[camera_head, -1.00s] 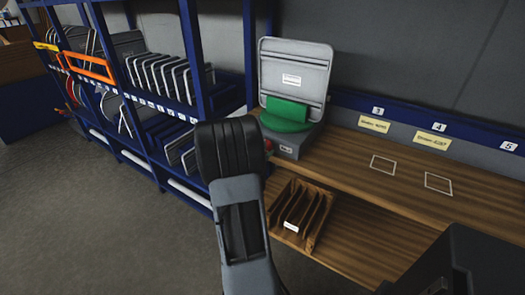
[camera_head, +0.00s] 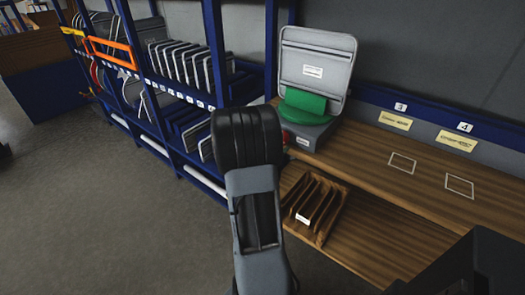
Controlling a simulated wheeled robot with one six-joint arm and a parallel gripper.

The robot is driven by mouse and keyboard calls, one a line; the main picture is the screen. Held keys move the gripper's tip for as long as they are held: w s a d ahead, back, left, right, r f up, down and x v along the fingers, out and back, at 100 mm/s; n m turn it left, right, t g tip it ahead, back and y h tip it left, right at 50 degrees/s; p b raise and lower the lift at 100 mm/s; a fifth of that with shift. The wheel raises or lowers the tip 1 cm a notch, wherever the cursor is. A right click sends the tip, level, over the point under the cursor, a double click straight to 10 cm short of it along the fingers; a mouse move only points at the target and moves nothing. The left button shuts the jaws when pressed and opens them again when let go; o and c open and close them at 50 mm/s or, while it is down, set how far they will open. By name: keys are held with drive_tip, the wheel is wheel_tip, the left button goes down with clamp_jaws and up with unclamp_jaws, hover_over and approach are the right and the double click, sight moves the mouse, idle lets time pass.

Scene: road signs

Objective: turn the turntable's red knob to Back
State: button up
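The turntable (camera_head: 310,131) is a grey box with a green holder (camera_head: 303,103) on top, at the left end of the wooden bench. A grey sign panel (camera_head: 316,52) with a white label stands upright in the holder, its back facing me. The red knob (camera_head: 286,137) shows as a small red spot on the turntable's left side, just right of my arm. Its setting is too small to read. My arm rises in the middle foreground, left of the turntable, and its dark upper part is apart from the knob in the picture. My gripper's fingers cannot be made out.
A blue rack (camera_head: 215,60) with several sign panels stands at the left. A wooden slotted tray (camera_head: 314,205) sits on the lower shelf below the turntable. The bench top (camera_head: 365,155) has two white outlined squares and is otherwise clear. Grey floor lies open at left.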

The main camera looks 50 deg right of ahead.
drive_tip(key=a, duration=1.2)
drive_tip(key=shift+w+r, duration=0.25)
drive_tip(key=shift+w, duration=0.2)
